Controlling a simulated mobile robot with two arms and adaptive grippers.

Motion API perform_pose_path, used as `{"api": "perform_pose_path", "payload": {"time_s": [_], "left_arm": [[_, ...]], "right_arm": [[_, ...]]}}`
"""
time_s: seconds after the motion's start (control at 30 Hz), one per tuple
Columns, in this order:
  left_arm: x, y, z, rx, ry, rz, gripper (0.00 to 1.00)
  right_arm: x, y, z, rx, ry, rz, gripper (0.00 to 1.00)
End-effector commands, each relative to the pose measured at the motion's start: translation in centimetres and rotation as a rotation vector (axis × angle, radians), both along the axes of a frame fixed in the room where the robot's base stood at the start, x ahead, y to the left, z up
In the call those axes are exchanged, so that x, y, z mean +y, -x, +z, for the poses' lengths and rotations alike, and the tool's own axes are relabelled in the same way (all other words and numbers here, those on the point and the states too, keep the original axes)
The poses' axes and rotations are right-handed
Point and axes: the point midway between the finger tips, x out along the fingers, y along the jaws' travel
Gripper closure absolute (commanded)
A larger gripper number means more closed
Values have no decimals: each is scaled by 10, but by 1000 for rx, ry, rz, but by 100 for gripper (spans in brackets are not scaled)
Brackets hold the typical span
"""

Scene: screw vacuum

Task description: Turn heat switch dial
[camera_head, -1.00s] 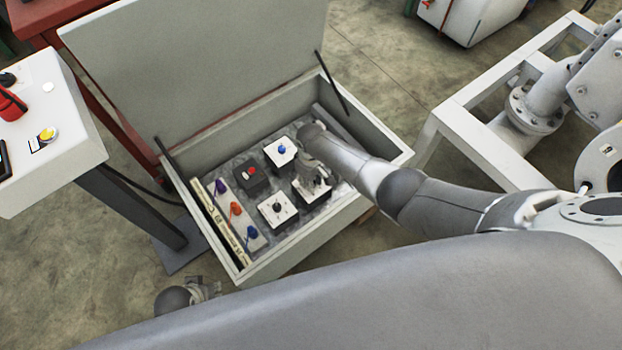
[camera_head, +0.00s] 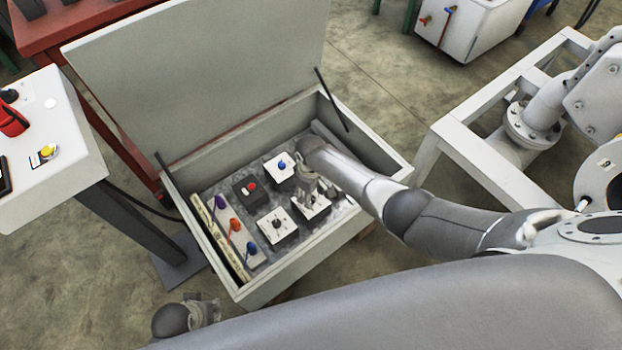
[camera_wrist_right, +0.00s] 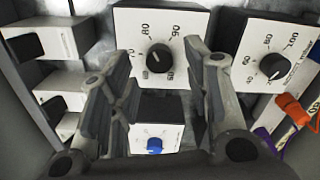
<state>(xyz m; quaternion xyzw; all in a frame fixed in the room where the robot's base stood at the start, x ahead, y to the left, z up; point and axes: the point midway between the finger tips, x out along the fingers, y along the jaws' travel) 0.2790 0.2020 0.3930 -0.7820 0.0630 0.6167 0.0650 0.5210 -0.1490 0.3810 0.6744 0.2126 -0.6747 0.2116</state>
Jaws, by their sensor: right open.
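A white box with a numbered face and black dial (camera_wrist_right: 159,58) sits ahead of my right gripper (camera_wrist_right: 162,75) in the right wrist view. The gripper is open, with one finger on each side of the dial in that picture; I cannot tell whether they touch it. In the head view, my right gripper (camera_head: 312,190) is over this white box (camera_head: 310,209) and partly hides it. A second numbered box with a black dial (camera_wrist_right: 273,66) stands to its right in the wrist view, and also shows in the head view (camera_head: 277,224). My left gripper (camera_head: 207,308) is outside the case; its fingers are unclear.
The open grey case (camera_head: 290,285) has a raised lid (camera_head: 200,70). Inside are a blue-knob box (camera_head: 281,167), a red-button box (camera_head: 251,187) and purple, orange and blue levers (camera_head: 236,225). A control stand (camera_head: 70,150) is left, a white frame (camera_head: 450,140) right.

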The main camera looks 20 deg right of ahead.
Motion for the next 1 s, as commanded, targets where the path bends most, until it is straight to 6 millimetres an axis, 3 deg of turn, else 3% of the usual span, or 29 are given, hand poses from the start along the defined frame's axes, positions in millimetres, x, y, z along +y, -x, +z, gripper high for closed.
{"api": "perform_pose_path", "payload": {"time_s": [0.6,1.0], "left_arm": [[0,1,0,1,0,-1,66],[0,1,0,2,-1,-1,66]], "right_arm": [[-1,0,90,-3,2,0,55],[-1,1,102,0,3,-1,55]]}}
